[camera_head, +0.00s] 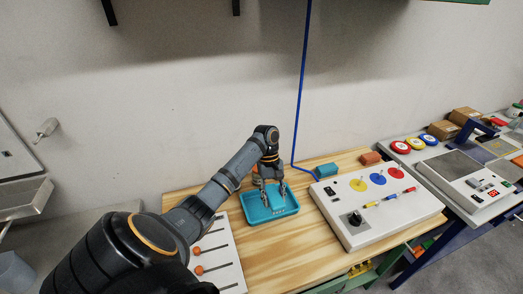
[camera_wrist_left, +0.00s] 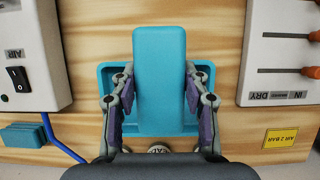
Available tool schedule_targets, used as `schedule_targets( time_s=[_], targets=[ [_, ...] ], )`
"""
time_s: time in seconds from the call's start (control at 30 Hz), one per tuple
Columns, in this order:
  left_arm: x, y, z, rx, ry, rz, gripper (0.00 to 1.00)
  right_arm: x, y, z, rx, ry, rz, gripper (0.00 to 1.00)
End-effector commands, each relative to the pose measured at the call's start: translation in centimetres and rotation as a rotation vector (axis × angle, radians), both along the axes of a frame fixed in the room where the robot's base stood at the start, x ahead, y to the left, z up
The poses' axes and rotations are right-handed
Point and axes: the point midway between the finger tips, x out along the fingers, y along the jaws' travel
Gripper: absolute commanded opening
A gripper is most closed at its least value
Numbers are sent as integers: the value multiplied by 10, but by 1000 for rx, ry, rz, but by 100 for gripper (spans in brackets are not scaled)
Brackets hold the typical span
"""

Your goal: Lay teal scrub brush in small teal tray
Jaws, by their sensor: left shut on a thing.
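The small teal tray (camera_head: 289,210) lies on the wooden table, left of the control panel. My left gripper (camera_head: 274,191) is over it, pointing down. In the left wrist view, both fingers of my left gripper (camera_wrist_left: 160,105) are closed on the sides of the teal scrub brush (camera_wrist_left: 160,70), a long teal block. The brush lies across the tray in that view, and its far end reaches past the tray rim (camera_wrist_left: 104,72). I cannot tell whether it touches the tray floor. In the head view the fingers mostly hide the brush. My right gripper is not in view.
A control panel (camera_head: 365,218) with coloured discs stands right of the tray. A second teal block (camera_head: 327,170) and a red-brown block (camera_head: 370,158) lie behind it. A slotted white board (camera_head: 222,262) is at the left. A blue hose (camera_head: 299,110) hangs behind the tray.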

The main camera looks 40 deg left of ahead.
Motion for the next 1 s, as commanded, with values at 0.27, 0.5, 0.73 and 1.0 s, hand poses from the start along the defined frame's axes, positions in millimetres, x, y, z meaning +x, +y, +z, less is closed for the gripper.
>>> schedule_targets(
  time_s=[0.27,0.5,0.73,1.0],
  targets=[
    [-2,50,-56,1,-1,1,16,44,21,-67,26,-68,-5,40],
    [-3,60,-59,-2,-2,0,16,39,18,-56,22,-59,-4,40],
    [-4,65,-87,-2,3,1,16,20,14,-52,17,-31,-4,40],
    [-4,65,-97,0,0,-1,16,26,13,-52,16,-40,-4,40]
  ],
)
